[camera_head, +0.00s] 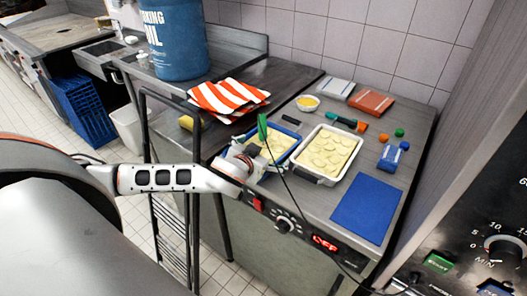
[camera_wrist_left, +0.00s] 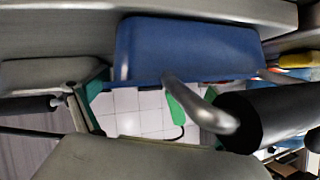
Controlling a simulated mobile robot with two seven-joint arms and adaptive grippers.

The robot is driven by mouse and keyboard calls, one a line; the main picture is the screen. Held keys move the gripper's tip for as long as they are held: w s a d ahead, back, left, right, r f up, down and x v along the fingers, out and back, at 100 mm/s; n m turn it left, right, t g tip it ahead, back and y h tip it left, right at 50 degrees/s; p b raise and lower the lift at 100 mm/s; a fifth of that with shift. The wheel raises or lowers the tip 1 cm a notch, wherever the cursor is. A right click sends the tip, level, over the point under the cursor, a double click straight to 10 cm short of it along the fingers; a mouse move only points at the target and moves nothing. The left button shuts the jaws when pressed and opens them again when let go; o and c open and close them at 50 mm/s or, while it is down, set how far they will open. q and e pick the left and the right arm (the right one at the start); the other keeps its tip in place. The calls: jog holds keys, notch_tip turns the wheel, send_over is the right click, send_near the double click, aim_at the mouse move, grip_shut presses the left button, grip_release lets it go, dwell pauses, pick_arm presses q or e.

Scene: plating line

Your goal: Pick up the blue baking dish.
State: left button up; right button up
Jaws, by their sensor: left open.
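The blue baking dish (camera_head: 290,151) holds pale sliced food and sits on the steel counter, left of a white dish of similar food. Its blue side fills the upper middle of the left wrist view (camera_wrist_left: 190,48). My left gripper (camera_head: 256,146) is at the dish's near-left end, with a green fingertip standing up by its rim. The gripper is open; its green-padded fingers also show in the left wrist view below the dish. Whether a finger touches the dish is not clear. The gripper hides part of the dish's near-left side. My right gripper is out of view.
The white dish (camera_head: 316,177) stands close on the right. A blue mat (camera_head: 367,208) lies at the front right. A small yellow-filled bowl (camera_head: 308,103) and several small items are behind. A striped cloth (camera_head: 228,96) and a blue oil drum (camera_head: 178,40) are at the left.

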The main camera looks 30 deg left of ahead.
pick_arm(q)
jog(key=shift+x, duration=0.9)
jog(key=shift+c, duration=0.4)
jog(key=shift+s, duration=0.15)
grip_shut()
